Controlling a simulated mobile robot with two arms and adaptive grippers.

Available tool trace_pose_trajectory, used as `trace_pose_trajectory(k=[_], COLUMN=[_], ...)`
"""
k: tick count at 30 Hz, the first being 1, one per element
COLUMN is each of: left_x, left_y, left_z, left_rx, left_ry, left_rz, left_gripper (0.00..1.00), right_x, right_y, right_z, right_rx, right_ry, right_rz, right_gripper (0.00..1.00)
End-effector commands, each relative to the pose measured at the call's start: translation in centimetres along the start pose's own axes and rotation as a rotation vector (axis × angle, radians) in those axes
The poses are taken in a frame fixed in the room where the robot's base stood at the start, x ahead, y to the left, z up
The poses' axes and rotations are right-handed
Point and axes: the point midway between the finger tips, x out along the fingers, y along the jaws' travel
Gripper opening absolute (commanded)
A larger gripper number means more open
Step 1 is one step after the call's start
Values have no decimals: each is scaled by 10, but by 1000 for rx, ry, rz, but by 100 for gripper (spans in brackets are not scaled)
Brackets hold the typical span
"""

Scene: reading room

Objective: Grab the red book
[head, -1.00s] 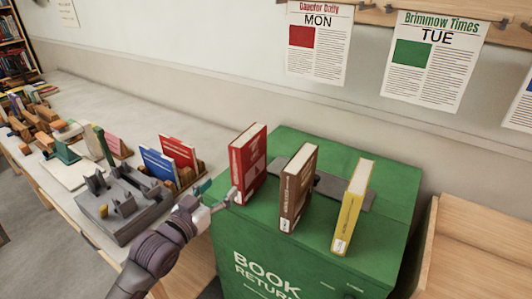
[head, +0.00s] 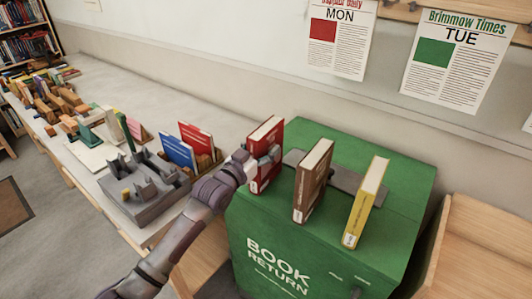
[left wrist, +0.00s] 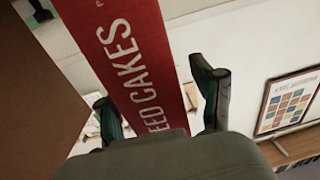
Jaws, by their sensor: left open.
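The red book (head: 264,160) stands upright on top of the green book return box (head: 330,228), at the left of a row of books. My left gripper (head: 262,156) is at the red book, its fingers open around the book's spine side. In the left wrist view the red book (left wrist: 135,50), lettered "EED CAKES", lies between the two spread fingers of the gripper (left wrist: 160,110). Whether the fingers touch the book I cannot tell. My right gripper does not show.
A brown book (head: 312,182) and a yellow book (head: 366,203) stand upright to the right on the same box. A long counter (head: 140,103) at left bears a grey tray (head: 146,198), blue and red booklets and several small items. A wooden unit (head: 485,250) stands at right.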

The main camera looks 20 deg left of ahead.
Motion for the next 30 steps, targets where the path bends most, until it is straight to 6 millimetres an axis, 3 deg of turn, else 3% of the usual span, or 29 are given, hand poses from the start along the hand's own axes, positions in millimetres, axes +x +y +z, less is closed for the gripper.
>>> trace_pose_trajectory(k=[4,11,23,30], left_x=[13,14,14,14], left_y=[0,1,0,0], left_z=[0,1,1,-3], left_rx=[0,0,0,1], left_ry=[0,0,0,7], left_rz=[0,1,0,0], left_gripper=[67,67,0,0], right_x=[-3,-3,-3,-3], right_y=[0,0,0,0], right_z=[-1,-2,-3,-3], right_rx=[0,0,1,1], right_ry=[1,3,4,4], right_rz=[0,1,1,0], right_gripper=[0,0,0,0])
